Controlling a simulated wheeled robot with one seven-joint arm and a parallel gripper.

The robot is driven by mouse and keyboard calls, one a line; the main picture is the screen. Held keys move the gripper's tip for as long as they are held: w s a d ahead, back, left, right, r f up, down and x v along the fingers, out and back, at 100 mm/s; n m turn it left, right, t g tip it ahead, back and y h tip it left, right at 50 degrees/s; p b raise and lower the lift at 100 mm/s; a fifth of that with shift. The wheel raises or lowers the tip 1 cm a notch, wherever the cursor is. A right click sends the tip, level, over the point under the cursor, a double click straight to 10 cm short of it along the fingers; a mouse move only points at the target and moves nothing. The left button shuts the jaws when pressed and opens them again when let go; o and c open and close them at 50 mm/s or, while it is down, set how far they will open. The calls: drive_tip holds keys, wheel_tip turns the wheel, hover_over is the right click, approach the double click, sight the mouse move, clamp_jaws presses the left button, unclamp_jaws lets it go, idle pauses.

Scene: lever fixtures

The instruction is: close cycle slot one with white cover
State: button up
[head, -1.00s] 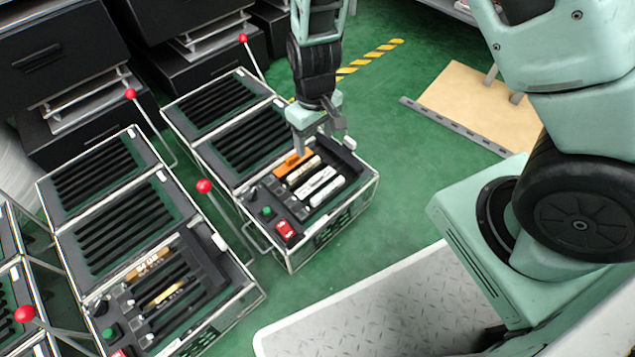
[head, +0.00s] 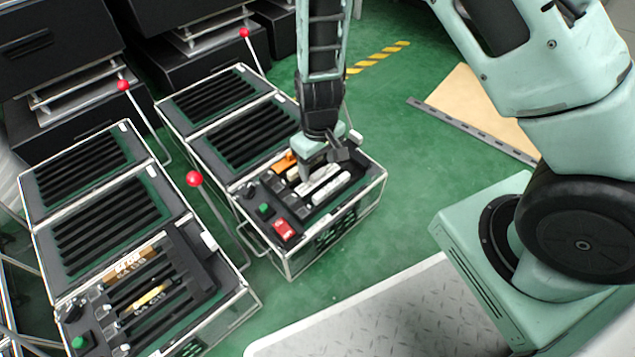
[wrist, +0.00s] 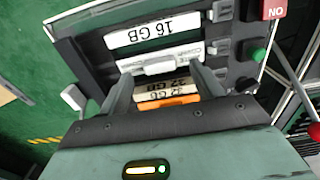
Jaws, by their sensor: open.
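My gripper (head: 320,168) is open, pointing down over the right-hand black case (head: 372,185). In the wrist view my gripper (wrist: 163,82) has its fingers on either side of a white strip with a raised tab (wrist: 160,64). The tab lies between or just beyond the fingertips; contact cannot be told. A white strip marked 16 GB (wrist: 153,30) lies beside it. On the other side are a tan strip marked 32 GB (wrist: 165,88) and an orange strip (wrist: 168,102). My gripper partly hides the strips in the head view. Which slot is one cannot be read.
A red switch (head: 283,231), a green button (head: 264,209) and a black knob sit at the case's near left. A red-balled lever (head: 193,179) stands between this case and a similar left case (head: 100,230).

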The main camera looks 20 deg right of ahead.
wheel_tip(320, 180, down, 2)
drive_tip(key=shift+f+b, duration=0.15)
drive_tip(key=shift+b, duration=0.3)
drive_tip(key=c, duration=1)
drive_tip(key=shift+c, duration=0.2)
